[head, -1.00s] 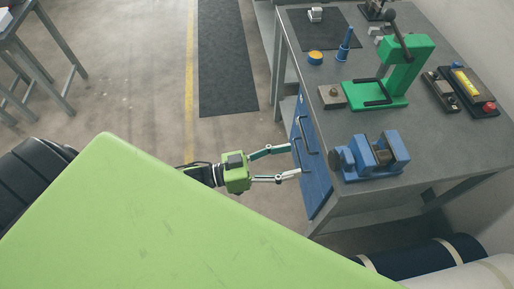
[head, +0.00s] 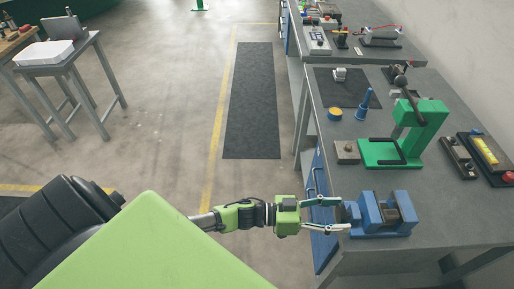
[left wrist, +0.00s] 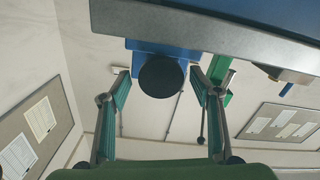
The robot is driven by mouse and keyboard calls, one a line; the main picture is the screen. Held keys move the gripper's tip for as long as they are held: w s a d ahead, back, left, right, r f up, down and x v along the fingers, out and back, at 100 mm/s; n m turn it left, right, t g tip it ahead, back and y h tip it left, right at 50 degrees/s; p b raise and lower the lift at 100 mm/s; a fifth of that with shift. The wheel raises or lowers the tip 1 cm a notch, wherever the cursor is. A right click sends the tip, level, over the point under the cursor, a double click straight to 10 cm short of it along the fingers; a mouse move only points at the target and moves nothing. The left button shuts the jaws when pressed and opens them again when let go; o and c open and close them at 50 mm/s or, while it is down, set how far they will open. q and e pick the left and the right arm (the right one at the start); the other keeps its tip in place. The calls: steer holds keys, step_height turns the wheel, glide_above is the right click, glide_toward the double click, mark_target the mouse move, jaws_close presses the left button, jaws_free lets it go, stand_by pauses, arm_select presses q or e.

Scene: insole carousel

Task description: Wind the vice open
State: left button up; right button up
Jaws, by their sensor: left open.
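The blue vice (head: 390,212) stands on the grey workbench near its front left edge. Its dark round handle end (head: 351,212) faces my left gripper. My left gripper (head: 342,213) is open, its two fingers reaching to either side of that dark end. In the left wrist view the dark round end (left wrist: 160,76) of the vice (left wrist: 190,52) lies between the spread fingers, with gaps on both sides; I cannot tell whether either finger touches it. My right gripper is not in view.
A green press (head: 415,135) stands behind the vice, with a metal block (head: 346,152) beside it. A blue spindle (head: 364,104) and a yellow-topped tin (head: 335,114) stand farther back. The workbench (head: 450,225) edge lies just under my left gripper.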

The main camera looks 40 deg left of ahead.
arm_select(q)
steer(key=m+b, duration=0.3)
steer(key=f+m+b, duration=0.1)
steer(key=m, duration=0.1)
steer(key=shift+s+a, duration=0.1)
steer(key=shift+a, duration=0.15)
steer(key=b+v, duration=0.3)
steer(key=v, duration=1)
steer(key=w+a+f+n+t+y, duration=0.1)
steer(key=a+f+n+y, duration=0.2)
steer(key=a+f, duration=0.3)
steer(key=w+a+f+n+t+y+b, duration=0.1)
steer(key=a+f+n+y, duration=0.2)
steer(key=f, duration=1.3)
steer(key=shift+a+n+y+b, duration=0.3)
steer(key=shift+a+n+y, duration=0.1)
steer(key=shift+a+y, duration=1.35)
steer(key=shift+w+d+f, duration=0.1)
